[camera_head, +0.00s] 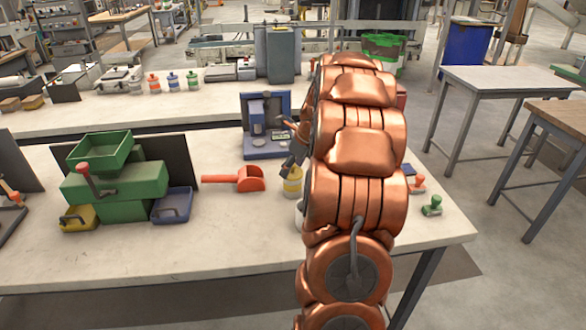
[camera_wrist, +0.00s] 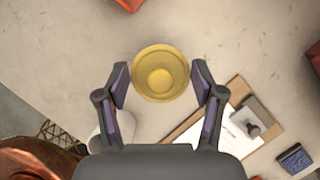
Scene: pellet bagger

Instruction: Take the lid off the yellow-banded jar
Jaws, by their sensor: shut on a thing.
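The yellow-banded jar (camera_head: 292,183) stands upright on the near bench, just left of my copper arm in the head view. Its round yellow lid (camera_wrist: 161,73), with a raised knob in the middle, shows from above in the wrist view. My gripper (camera_wrist: 160,82) has one dark finger on each side of the lid and is shut on it. In the head view my gripper (camera_head: 293,163) is right over the jar's top, partly hidden by my arm. I cannot tell whether the lid still touches the jar.
A red scoop (camera_head: 240,179) lies left of the jar. A blue-grey device (camera_head: 265,125) stands behind it. A white round container (camera_wrist: 111,130) is close to my left finger. A clipboard (camera_wrist: 215,125) lies to the right. Green boxes (camera_head: 115,190) stand farther left.

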